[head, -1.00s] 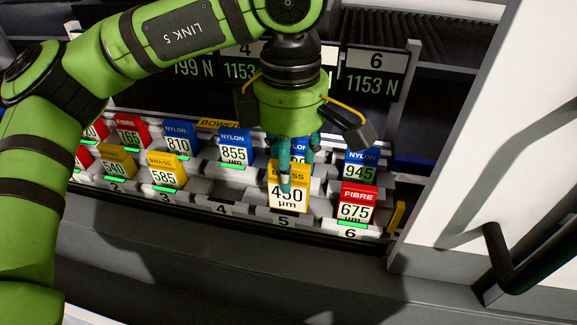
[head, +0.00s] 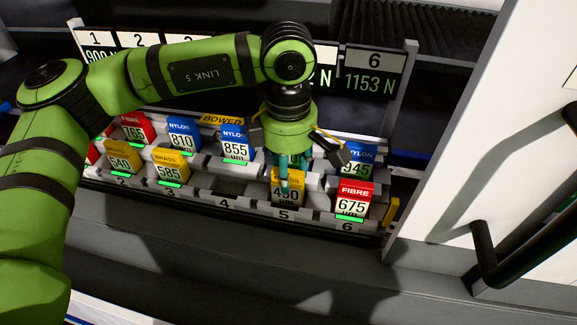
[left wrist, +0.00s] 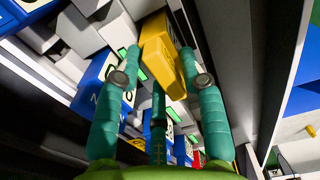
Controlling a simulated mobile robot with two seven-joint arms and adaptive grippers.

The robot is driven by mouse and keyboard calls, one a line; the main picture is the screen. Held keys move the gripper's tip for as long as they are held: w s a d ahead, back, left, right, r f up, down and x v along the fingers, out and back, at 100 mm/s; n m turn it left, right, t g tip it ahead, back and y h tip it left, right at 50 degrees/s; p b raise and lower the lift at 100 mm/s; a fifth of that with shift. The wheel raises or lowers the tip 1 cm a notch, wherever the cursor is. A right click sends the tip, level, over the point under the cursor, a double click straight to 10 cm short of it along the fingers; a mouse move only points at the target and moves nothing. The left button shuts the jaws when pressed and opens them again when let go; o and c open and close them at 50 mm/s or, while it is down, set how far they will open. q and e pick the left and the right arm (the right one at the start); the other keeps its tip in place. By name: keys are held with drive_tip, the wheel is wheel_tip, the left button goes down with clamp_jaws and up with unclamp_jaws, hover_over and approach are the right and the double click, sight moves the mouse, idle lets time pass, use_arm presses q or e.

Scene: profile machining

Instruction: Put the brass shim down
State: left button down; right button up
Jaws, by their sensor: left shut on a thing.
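The brass shim is a yellow-topped block marked 450 (head: 287,197), in the front row of the stepped rack above the number 5. My left gripper (head: 290,180) points down at it with teal fingers shut on its upper part. In the left wrist view the yellow shim (left wrist: 160,48) lies between the fingers of the left gripper (left wrist: 160,65). I cannot tell whether its underside touches the slot. My right gripper is not in view.
A red fibre block 675 (head: 352,201) stands to the right at 6. Yellow brass block 585 (head: 170,168) stands at 3, and the front place at 4 (head: 224,200) is empty. Blue nylon block 855 (head: 236,143) is behind. A black handle (head: 486,255) is at right.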

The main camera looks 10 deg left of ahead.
use_arm(q)
drive_tip(key=c, duration=0.7)
unclamp_jaws()
drive_tip(key=shift+f, duration=0.1)
drive_tip(key=shift+c, duration=0.2)
drive_tip(key=shift+r, duration=0.35)
wheel_tip(320, 180, up, 12)
drive_tip(key=b, duration=0.1)
drive_tip(key=shift+f+b, duration=0.15)
drive_tip(key=shift+b, duration=0.25)
drive_tip(key=shift+s+f, duration=0.1)
drive_tip(key=shift+s, duration=0.05)
